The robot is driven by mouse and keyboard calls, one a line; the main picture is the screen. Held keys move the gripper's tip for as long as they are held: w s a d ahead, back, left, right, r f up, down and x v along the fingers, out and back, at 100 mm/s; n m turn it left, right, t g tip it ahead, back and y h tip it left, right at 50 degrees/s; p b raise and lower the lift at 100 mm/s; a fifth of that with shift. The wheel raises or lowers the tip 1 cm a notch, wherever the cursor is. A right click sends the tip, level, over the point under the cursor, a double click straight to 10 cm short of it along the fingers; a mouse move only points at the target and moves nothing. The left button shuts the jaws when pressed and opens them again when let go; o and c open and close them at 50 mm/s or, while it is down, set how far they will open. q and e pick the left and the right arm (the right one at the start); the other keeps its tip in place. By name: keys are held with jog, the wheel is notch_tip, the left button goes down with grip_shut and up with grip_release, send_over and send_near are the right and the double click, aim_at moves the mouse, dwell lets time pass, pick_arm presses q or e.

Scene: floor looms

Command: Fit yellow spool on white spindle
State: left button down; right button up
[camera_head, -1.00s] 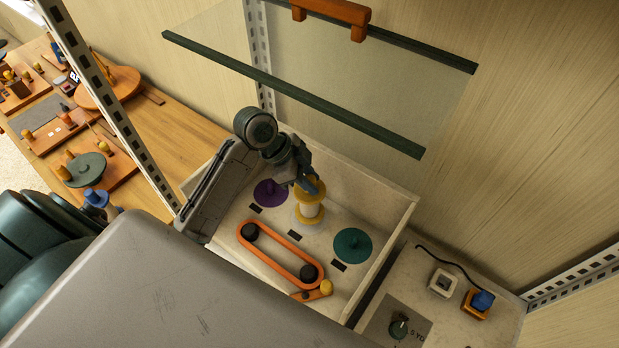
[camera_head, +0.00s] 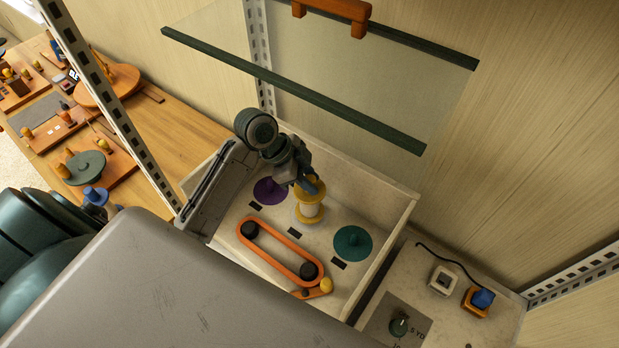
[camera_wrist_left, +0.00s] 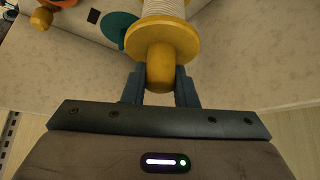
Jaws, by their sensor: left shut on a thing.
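The yellow spool (camera_head: 309,211) has yellow flanges and a pale wound middle, and is over the pale tray between the purple disc and the teal disc. My left gripper (camera_head: 306,184) is shut on the spool's yellow top end. In the left wrist view the two fingers (camera_wrist_left: 160,82) sit either side of the yellow knob, with the spool (camera_wrist_left: 165,40) beyond them. I cannot make out the white spindle; the spool may hide it. I cannot tell whether the spool touches the tray floor. My right gripper is not in view.
The tray (camera_head: 404,210) has raised walls and holds a purple disc (camera_head: 268,190), a teal disc (camera_head: 352,243) and an orange belt loop (camera_head: 280,252) on black rollers. A raised glass panel with a dark edge (camera_head: 300,95) hangs above. A knob panel (camera_head: 400,322) lies at right.

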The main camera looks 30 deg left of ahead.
pick_arm(q)
jog(key=shift+f, duration=0.25)
jog(key=shift+f+b, duration=0.6)
jog(key=shift+f, duration=0.2)
jog(key=c, duration=1.1)
grip_release()
